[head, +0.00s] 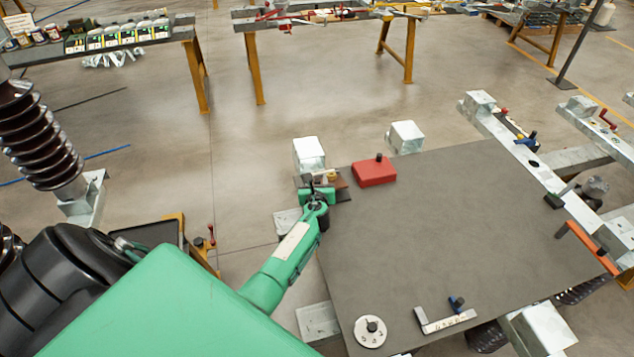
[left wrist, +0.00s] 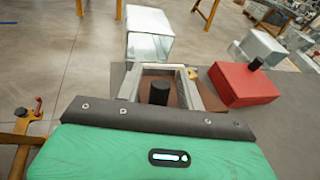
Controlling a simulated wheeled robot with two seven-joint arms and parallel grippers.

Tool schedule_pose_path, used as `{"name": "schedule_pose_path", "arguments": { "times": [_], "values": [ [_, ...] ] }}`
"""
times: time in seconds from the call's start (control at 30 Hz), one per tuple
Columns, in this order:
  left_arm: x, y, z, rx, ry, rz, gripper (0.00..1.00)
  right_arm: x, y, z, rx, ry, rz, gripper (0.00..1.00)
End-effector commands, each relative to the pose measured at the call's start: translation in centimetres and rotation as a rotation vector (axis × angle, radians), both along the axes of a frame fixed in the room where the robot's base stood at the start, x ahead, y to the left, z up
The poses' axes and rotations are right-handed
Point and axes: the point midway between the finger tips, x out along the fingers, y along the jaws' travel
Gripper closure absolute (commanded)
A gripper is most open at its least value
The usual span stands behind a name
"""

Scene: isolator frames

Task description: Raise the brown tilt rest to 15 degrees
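The brown tilt rest (head: 342,184) is at the far left corner of the grey table, mostly hidden behind my left gripper. In the left wrist view its brown top (left wrist: 178,96) shows between and beside the grey fingers, with an upright black knob (left wrist: 160,92) and a small yellow part (left wrist: 193,74) at its far side. My left gripper (head: 319,186) is over the rest. In the left wrist view its fingers (left wrist: 160,84) stand apart, one on each side of the knob, with gaps visible. The rest's tilt angle cannot be read. My right gripper is not in view.
A red block (head: 374,173) with a black knob stands just right of the rest. A round metal disc (head: 370,331) and a metal angle piece (head: 446,321) lie at the table's near edge. The middle of the grey table (head: 450,230) is clear.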

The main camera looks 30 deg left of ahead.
Motion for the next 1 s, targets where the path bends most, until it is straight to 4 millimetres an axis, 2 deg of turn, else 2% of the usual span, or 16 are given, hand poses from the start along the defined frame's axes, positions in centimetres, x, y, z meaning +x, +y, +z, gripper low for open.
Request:
{"name": "schedule_pose_path", "arguments": {
  "times": [0.17,0.33,0.8,1.0],
  "values": [
    [-0.2,-0.2,-0.1,-0.002,0.001,0.000,0.62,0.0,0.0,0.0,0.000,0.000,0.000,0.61],
    [-1.5,-1.1,0.3,-0.002,0.002,-0.002,0.62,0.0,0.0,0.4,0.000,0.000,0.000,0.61],
    [-8.5,-5.7,2.5,-0.002,0.001,-0.001,0.62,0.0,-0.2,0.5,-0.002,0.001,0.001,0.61],
    [-10.4,-7.0,3.2,-0.001,0.001,0.000,0.62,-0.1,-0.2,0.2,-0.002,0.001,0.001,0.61]
  ]
}}
